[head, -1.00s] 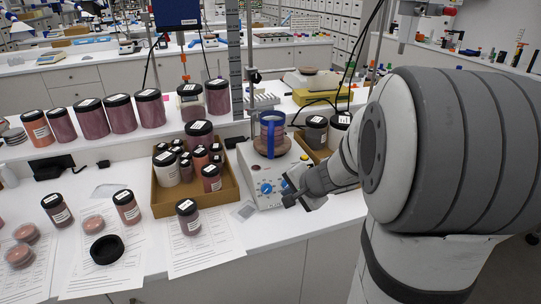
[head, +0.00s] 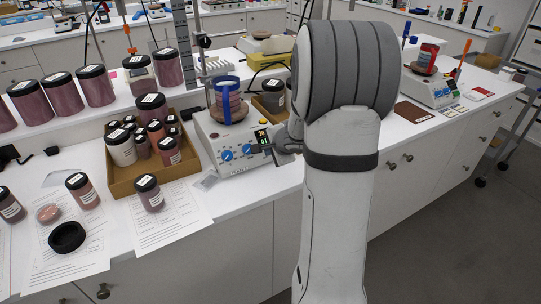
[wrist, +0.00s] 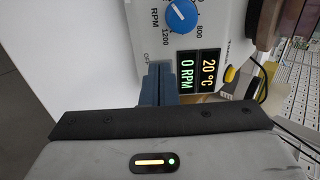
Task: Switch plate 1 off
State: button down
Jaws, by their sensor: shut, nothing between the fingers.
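A white stirring hotplate (head: 232,145) stands on the bench in the head view, with blue knobs and a lit display (head: 263,139). I cannot read which plate is number 1.
A second hotplate (head: 428,90) with a red jar stands farther right. A cardboard tray (head: 150,182) of jars is left of the nearer hotplate.

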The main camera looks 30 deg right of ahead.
jog(key=shift+w+f, duration=0.2)
jog(key=shift+w, duration=0.05)
jog(key=shift+w+f, duration=0.1)
jog(key=shift+f, duration=0.05)
jog(key=shift+w+f+b, duration=0.25)
jog(key=shift+b, duration=0.25)
jog(key=shift+r, duration=0.1)
jog(key=p+v, duration=0.2)
jog(key=v, duration=0.9)
jog(key=shift+s+r+p, duration=0.2)
jog(key=shift+s+p, duration=0.1)
jog(key=shift+p, duration=0.05)
